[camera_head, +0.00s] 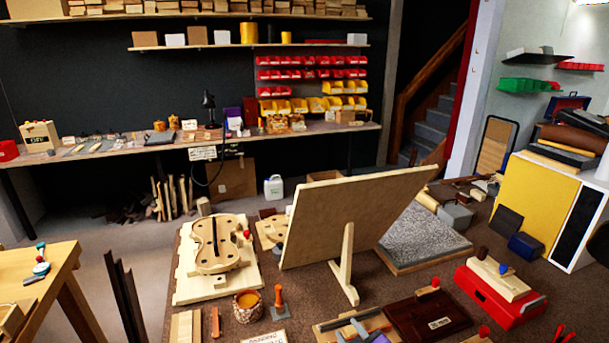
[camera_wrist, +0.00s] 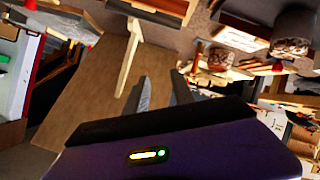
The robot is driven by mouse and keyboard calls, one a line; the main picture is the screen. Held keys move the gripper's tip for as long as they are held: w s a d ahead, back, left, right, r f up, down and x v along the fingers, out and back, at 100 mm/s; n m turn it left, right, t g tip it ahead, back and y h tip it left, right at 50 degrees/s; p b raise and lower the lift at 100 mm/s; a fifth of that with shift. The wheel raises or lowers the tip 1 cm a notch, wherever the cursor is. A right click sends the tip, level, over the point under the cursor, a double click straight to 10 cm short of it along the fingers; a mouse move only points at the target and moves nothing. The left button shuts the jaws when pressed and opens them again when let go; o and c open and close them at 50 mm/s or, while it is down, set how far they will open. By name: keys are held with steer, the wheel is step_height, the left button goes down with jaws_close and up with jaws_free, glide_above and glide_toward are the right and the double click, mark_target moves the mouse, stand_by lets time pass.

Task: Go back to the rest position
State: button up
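My gripper (camera_wrist: 161,92) shows in the wrist view, with two grey fingers apart and nothing visible between them. It is open and empty. Behind the fingers is a large brown board (camera_wrist: 92,85), tilted in this view, with a pale wooden strut (camera_wrist: 130,55). The same board (camera_head: 350,215) stands propped on the bench in the head view. My gripper cannot be made out in the head view. The wrist view looks at the bench turned over, so its distance from the board is hard to judge.
A violin body on a pale wooden form (camera_head: 190,290) lies left of the board. A woven pot (camera_head: 248,306), an orange-handled tool (camera_head: 279,302) and a red case (camera_head: 490,300) stand on the crowded bench. A yellow-fronted cabinet (camera_head: 535,200) stands at right. Floor (camera_head: 75,240) is open at left.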

steer(key=s+d+r+m, duration=0.2)
steer(key=s+d+m, duration=0.1)
steer(key=s, duration=1.2)
steer(key=s+d+r+m+t+h, duration=0.1)
steer(key=s+d+r+m, duration=0.1)
steer(key=s, duration=1.3)
steer(key=s+d+r+m+t+h, duration=0.1)
steer(key=s+d+r+m, duration=0.2)
steer(key=s, duration=1.2)
steer(key=shift+d+r+m, duration=0.3)
steer(key=shift+d+r, duration=0.35)
steer(key=shift+d, duration=0.25)
